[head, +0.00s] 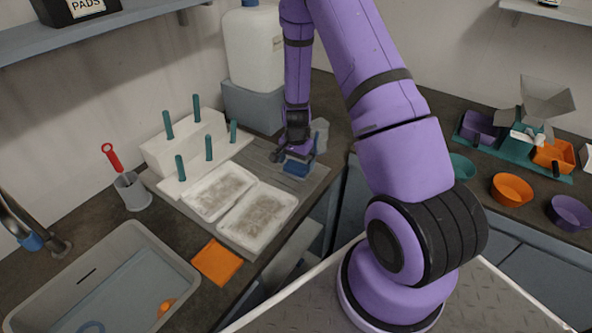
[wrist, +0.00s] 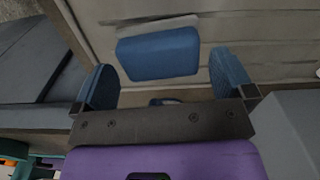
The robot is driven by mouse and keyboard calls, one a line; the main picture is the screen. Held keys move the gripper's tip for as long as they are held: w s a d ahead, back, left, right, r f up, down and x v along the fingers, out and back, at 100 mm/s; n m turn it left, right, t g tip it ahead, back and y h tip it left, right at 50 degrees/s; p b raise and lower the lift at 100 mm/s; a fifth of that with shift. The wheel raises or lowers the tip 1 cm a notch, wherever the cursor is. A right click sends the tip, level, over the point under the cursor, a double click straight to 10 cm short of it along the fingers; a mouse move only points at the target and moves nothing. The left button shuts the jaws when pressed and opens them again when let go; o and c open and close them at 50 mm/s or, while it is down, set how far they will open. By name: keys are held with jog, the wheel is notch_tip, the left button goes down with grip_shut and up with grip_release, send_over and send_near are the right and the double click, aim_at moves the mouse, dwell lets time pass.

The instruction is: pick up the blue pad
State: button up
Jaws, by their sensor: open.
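The blue pad (wrist: 158,54) lies flat on the grey board in the wrist view, ahead of the fingertips and roughly between them. In the head view the blue pad (head: 296,168) shows just below the gripper, partly covered by it. My gripper (wrist: 165,80) is open, with one blue finger at each side of the picture and nothing between them but the view of the pad. In the head view my gripper (head: 297,156) points down over the board's far right end. Whether the fingertips reach down beside the pad cannot be told.
Two white trays (head: 258,217) lie on the board (head: 312,183), with a white pegged rack (head: 205,150) behind. A white jug (head: 253,50) on a grey block (head: 252,106) and a small grey cup (head: 320,134) stand close to my gripper. An orange pad (head: 217,262) lies nearer.

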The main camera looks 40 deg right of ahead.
jog(key=shift+f, duration=1.2)
jog(key=shift+c, duration=0.5)
jog(key=c, duration=0.5)
jog(key=shift+c, duration=0.2)
jog(key=shift+r, duration=0.15)
jog(key=shift+r, duration=0.5)
jog(key=shift+s+a+r, duration=0.15)
jog(key=shift+s+r, duration=0.15)
jog(key=shift+r, duration=0.35)
jog(key=shift+s+a+r, duration=0.1)
jog(key=shift+s+r, duration=0.15)
jog(key=shift+r, duration=0.35)
jog(key=s+a, duration=0.2)
jog(key=s, duration=0.2)
jog(key=s+a+r, duration=0.1)
jog(key=s+a, duration=0.1)
jog(key=s, duration=0.3)
jog(key=s+a, duration=0.2)
jog(key=s, duration=0.2)
jog(key=shift+s+a+r, duration=0.15)
jog(key=shift+s, duration=0.1)
